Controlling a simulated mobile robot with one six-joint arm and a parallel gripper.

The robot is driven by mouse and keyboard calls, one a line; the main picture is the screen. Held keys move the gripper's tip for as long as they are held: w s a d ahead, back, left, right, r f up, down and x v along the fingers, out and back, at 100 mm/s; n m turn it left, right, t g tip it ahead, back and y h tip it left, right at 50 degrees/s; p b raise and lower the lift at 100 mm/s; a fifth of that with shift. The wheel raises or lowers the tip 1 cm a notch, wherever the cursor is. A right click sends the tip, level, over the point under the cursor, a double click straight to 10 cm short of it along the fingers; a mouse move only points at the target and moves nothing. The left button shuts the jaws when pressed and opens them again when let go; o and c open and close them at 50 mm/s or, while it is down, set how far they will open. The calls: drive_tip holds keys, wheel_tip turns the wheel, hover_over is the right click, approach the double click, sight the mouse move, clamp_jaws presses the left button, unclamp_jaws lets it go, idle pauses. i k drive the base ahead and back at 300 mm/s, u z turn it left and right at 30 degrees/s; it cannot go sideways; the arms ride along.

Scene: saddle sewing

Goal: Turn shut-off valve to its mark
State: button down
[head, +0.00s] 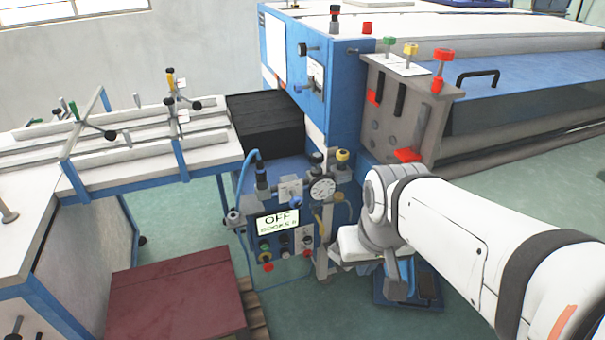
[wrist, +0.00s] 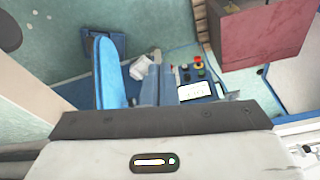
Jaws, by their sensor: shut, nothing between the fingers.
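The blue machine front has a pressure gauge (head: 322,189) with fittings and a yellow knob (head: 342,156) above and to its right. I cannot tell for sure which fitting is the shut-off valve, and no mark on it is readable. Below is a control panel (head: 278,222) whose display reads OFF; the panel also shows in the wrist view (wrist: 196,91). My arm comes in from the right, with its wrist to the right of the gauge and panel. My gripper (wrist: 156,72) is shut and empty; its fingertips are hard to make out in the head view.
A dark red block (head: 175,295) stands on a pallet at the lower left. A white-topped bench (head: 110,160) with clamps runs to the left. A blue pedal (head: 425,290) lies on the floor under my arm. A grey plate (head: 400,115) with red and green knobs stands above it.

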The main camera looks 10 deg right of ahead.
sight(296, 202)
drive_tip(key=z, duration=1.75)
drive_tip(key=k, duration=1.35)
drive_tip(key=u, duration=0.45)
drive_tip(key=i, duration=1)
drive_tip(key=u, duration=0.1)
